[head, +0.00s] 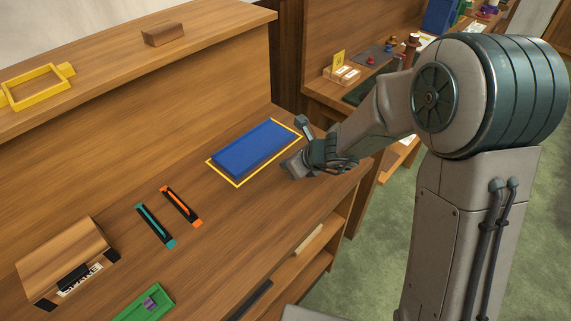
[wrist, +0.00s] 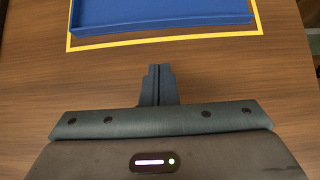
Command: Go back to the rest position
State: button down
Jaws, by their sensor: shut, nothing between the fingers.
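My gripper (head: 286,170) is at the right part of the wooden bench, just in front of a blue tray (head: 250,147). In the wrist view its fingers (wrist: 158,72) are shut together with nothing between them. The fingertips point toward the tray's yellow outline and look apart from it. The blue tray also shows at the top of the wrist view (wrist: 160,14), inside the yellow outline. My arm reaches in from the right of the head view.
On the bench lie a teal-and-black strip (head: 155,226), an orange-and-black strip (head: 181,206), a green tray (head: 145,303) with a purple piece, and a wooden box (head: 65,258). A yellow frame (head: 36,88) and brown block (head: 163,34) sit on the upper shelf. Green floor (head: 352,262) lies right.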

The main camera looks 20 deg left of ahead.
jog(key=s+d+r+n+g+h+p, duration=0.1)
jog(key=s+d+r+n, duration=0.95)
jog(key=d+r, duration=0.2)
jog(key=s+d+r+n+h, duration=0.1)
jog(key=s+d+n+h, duration=0.2)
jog(key=d+n, duration=0.3)
jog(key=s+d+r+n+h, duration=0.1)
jog(key=s+d+n+h, duration=0.3)
jog(key=d, duration=0.7)
jog(key=s+n, duration=0.2)
jog(key=n, duration=0.1)
jog(key=shift+s+r, duration=0.1)
